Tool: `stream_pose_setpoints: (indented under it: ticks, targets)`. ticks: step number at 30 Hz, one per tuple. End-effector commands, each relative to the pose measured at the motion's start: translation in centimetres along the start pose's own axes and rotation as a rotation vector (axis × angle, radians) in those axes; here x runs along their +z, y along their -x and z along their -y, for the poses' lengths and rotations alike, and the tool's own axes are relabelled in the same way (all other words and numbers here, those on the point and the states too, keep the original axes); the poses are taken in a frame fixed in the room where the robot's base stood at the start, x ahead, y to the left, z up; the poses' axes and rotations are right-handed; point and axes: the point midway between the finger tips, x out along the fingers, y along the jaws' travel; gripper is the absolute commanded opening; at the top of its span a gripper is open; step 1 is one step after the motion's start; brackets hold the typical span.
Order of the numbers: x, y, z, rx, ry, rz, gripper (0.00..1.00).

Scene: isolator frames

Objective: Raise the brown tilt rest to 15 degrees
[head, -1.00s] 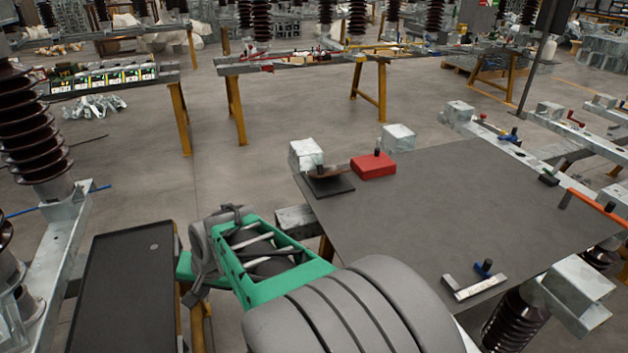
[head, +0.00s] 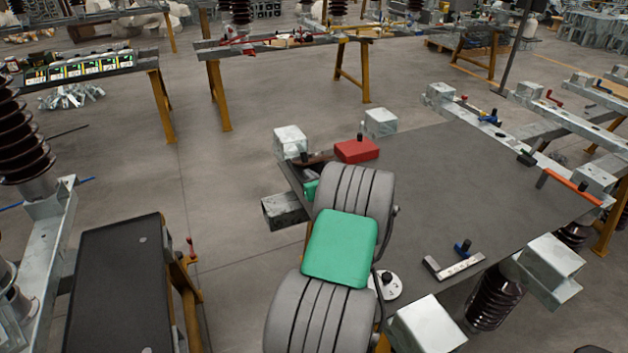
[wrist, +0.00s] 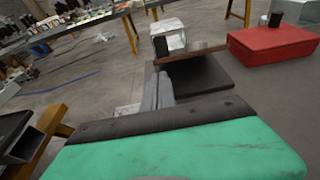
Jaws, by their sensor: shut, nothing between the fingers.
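The brown tilt rest (head: 318,158) sits at the far left corner of the dark tabletop, with a dark knob on it, partly hidden behind my arm. In the wrist view its brown plate (wrist: 192,54) lies at a shallow angle over a flat black base (wrist: 205,76), with a dark upright grip at its left end. My gripper (wrist: 158,90) is shut and empty, its fingertips close to the near left side of the base. I cannot tell whether they touch it. In the head view the fingers are mostly hidden by my arm.
A red block (head: 357,150) with a black knob stands just right of the rest. Metal blocks (head: 290,141) stand behind. A white disc (head: 386,286) and a metal angle piece (head: 455,266) lie nearer. The middle of the tabletop (head: 450,190) is clear.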

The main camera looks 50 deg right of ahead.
Motion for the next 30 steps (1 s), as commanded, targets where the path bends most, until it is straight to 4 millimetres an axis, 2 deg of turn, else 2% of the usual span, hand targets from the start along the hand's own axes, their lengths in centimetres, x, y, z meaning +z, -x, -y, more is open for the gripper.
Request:
stream_pose_setpoints:
  ticks: [3, 7, 16, 21, 30]
  targets:
    - [-0.1, -1.8, -0.1, 0.002, 0.001, -0.001, 0.00]
    - [0.0, -2.7, -0.1, 0.002, 0.002, 0.000, 0.00]
    - [0.1, -2.8, -0.1, 0.001, 0.002, -0.001, 0.00]
    - [1.4, -2.8, 0.1, 0.001, 0.002, -0.001, 0.00]
    - [1.3, -2.7, 0.1, 0.001, 0.003, 0.000, 0.00]
